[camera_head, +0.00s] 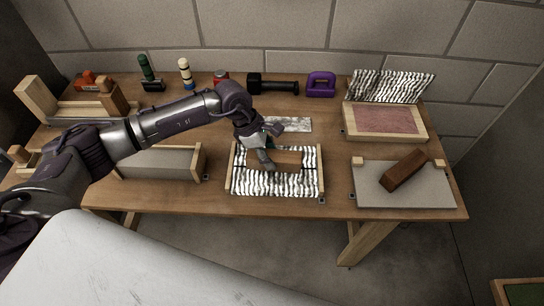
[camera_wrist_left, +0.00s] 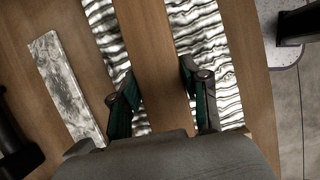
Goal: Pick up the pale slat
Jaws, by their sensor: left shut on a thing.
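In the left wrist view the two fingers of my left gripper (camera_wrist_left: 160,95) sit against the two long edges of a plain wood-toned strip, which I take for the pale slat (camera_wrist_left: 152,45). My left gripper (camera_head: 267,162) is low over the striped frame (camera_head: 275,183) in the head view, and the arm hides part of it. Black-and-white striped strips (camera_wrist_left: 212,50) lie on both sides of the held strip. I cannot tell whether it is lifted clear. A grey-white marbled strip (camera_head: 292,124) lies loose behind the frame. My right gripper is not in view.
A black dumbbell (camera_head: 272,84) and a purple block (camera_head: 321,85) stand at the back. On the right are a tray with a reddish panel (camera_head: 385,120) and a grey board (camera_head: 400,195) bearing a brown block (camera_head: 404,170). A wooden box (camera_head: 160,163) is left of the frame.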

